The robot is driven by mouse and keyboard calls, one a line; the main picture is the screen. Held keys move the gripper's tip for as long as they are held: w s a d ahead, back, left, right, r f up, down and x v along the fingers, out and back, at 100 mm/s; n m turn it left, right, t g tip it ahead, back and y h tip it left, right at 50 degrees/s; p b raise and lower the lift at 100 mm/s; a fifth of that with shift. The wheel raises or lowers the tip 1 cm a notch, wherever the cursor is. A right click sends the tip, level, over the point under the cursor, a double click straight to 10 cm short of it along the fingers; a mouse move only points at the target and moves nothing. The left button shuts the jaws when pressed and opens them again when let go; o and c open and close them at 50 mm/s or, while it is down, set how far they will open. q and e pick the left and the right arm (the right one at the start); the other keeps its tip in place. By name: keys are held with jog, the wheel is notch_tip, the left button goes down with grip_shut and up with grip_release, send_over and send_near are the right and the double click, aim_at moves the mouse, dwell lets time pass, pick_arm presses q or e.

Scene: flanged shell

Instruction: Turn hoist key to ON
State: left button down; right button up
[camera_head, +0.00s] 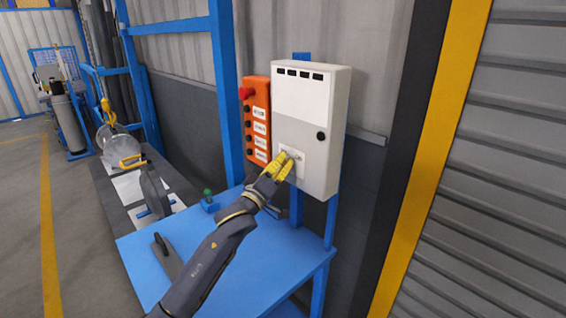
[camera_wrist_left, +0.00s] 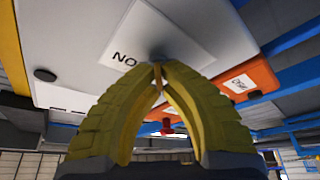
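A light grey control box (camera_head: 310,130) is mounted on blue posts. A small white key plate (camera_head: 298,158) sits low on its face. My left gripper (camera_head: 286,163), with yellow ribbed fingers, is at this plate. In the left wrist view the fingertips (camera_wrist_left: 158,70) come together around a thin brownish piece, which looks like the hoist key (camera_wrist_left: 157,76). The key is mostly hidden by the fingers, so its angle is hard to tell. My right gripper is not in view.
An orange push-button station (camera_head: 257,125) with a red button (camera_head: 245,92) hangs directly left of the box. A blue table (camera_head: 270,255) stands below, bearing a small green-knobbed part (camera_head: 207,194) and a dark grey piece (camera_head: 165,255). A ribbed shutter (camera_head: 500,160) is at right.

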pick_arm(q)
jog(key=shift+m, duration=0.5)
jog(key=m+h, duration=0.1)
jog(key=m, duration=0.2)
jog(key=m+g+h, duration=0.1)
jog(key=m+h, duration=0.1)
jog(key=m, duration=0.1)
jog(key=shift+s+r+m, duration=0.1)
jog(key=shift+r+m, duration=0.05)
jog(key=shift+m, duration=0.25)
jog(key=m+g+h, duration=0.1)
jog(key=m, duration=0.3)
jog(key=m+g+h, duration=0.2)
jog(key=m, duration=0.2)
jog(key=shift+s+d, duration=0.1)
jog(key=shift+d, duration=0.1)
jog(key=m+g, duration=0.1)
jog(key=m, duration=0.1)
jog(key=m+g+h, duration=0.1)
jog(key=m, duration=0.2)
jog(key=shift+s+g+h, duration=0.1)
jog(key=shift+g+h, duration=0.2)
jog(key=shift+d+m+g, duration=0.15)
jog(key=shift+m+g, duration=0.85)
jog(key=shift+m, duration=1.1)
jog(key=shift+s+m, duration=0.1)
jog(key=shift+m, duration=0.2)
